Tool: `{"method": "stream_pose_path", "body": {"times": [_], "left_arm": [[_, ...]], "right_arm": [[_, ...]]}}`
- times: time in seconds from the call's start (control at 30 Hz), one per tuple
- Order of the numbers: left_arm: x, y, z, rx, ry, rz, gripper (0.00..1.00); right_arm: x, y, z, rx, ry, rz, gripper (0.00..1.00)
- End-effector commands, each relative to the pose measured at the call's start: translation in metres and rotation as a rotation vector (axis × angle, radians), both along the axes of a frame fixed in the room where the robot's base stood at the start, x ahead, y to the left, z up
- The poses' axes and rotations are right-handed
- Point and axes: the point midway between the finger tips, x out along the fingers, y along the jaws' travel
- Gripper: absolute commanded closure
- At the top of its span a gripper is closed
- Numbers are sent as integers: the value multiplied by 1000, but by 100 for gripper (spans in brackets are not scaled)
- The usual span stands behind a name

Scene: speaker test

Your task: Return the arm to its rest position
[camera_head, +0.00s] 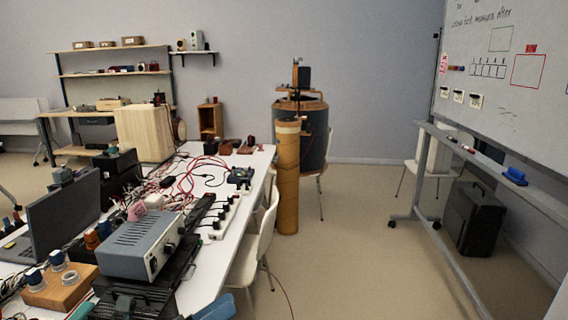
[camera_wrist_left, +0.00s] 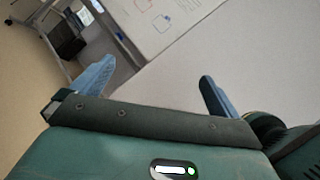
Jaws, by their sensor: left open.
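My left gripper (camera_head: 150,309) shows at the bottom edge of the head view, in front of the near end of the cluttered table. My right gripper is in neither view.
The white table (camera_head: 207,180) carries a grey instrument box (camera_head: 146,246), a laptop (camera_head: 64,215), a wooden cabinet (camera_head: 144,134) and many cables. A white chair (camera_head: 256,240) stands at its right side. Floor (camera_head: 350,250) is open between table and whiteboard stand (camera_head: 455,215).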

Motion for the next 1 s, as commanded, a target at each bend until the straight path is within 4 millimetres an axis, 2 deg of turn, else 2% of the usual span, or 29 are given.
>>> {"method": "stream_pose_path", "body": {"times": [0.03,0.07,0.1,0.2,0.3,0.4,0.5,0.6,0.8,1.0], "left_arm": [[3,7,-23,-202,278,60,0],[5,13,-39,-330,447,95,0],[4,21,-64,-504,669,147,0],[-14,38,-136,-922,1157,280,0],[-48,43,-194,-1252,1491,399,0],[-81,42,-233,-1500,1708,501,0],[-106,39,-256,-1660,1835,572,0],[-118,37,-266,-1740,1892,608,0],[-121,37,-268,-1758,1904,616,0],[-120,37,-268,-1754,1902,615,16]], "right_arm": [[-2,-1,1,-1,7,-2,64],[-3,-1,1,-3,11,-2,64],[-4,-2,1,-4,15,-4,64],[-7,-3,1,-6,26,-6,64],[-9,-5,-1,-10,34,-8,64],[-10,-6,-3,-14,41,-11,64],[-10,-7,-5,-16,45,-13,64],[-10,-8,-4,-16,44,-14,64],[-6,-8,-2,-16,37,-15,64],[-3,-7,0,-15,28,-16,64]]}}
